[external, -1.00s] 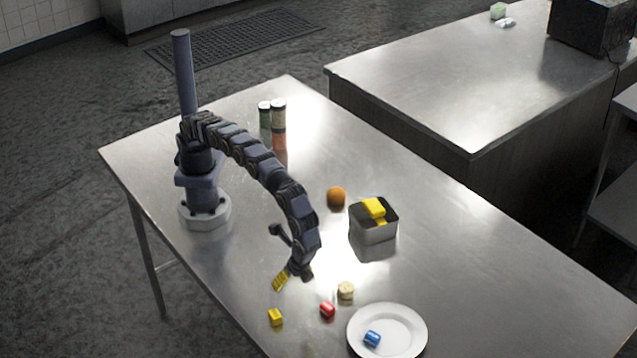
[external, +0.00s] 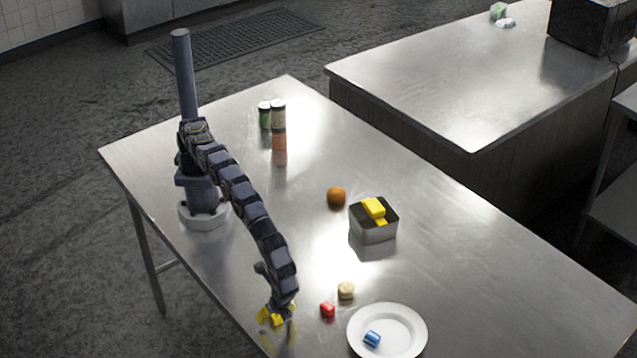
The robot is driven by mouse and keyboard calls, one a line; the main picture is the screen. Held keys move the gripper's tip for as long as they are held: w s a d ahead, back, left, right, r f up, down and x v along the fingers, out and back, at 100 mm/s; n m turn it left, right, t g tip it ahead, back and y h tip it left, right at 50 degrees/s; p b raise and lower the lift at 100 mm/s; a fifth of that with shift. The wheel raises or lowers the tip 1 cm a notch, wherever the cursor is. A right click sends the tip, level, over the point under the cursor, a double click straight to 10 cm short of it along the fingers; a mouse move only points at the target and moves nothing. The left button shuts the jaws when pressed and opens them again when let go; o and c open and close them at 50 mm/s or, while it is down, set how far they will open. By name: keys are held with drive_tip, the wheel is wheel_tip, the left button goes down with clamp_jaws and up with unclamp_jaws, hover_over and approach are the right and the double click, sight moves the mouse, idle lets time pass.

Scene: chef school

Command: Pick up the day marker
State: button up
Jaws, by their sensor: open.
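I cannot tell by sight which thing is the day marker. A small yellow block (external: 277,321) lies near the table's front edge. My gripper (external: 276,314), with yellow fingertips, is open and low over this block, with its fingers close to it. Whether they touch it cannot be told. A tan round piece (external: 346,290) sits a little behind the red one.
An open metal box (external: 374,235) holds yellow blocks (external: 373,208). An orange (external: 336,196) sits behind it to the left. Several spice jars (external: 278,138) stand near the far edge. The right part of the steel table (external: 500,270) is clear.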

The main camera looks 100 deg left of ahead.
drive_tip(key=shift+s+a+f, duration=0.1)
drive_tip(key=shift+a+f, duration=0.05)
drive_tip(key=shift+f, duration=0.3)
clamp_jaws()
drive_tip(key=shift+r, duration=0.45)
wheel_tip(320, 180, up, 3)
drive_tip(key=shift+f, duration=0.2)
drive_tip(key=s+a+r, duration=0.8)
drive_tip(key=a+r, duration=0.1)
drive_tip(key=a, duration=0.2)
drive_tip(key=shift+s+r, duration=0.15)
drive_tip(key=shift+r, duration=0.15)
drive_tip(key=shift+a, duration=0.1)
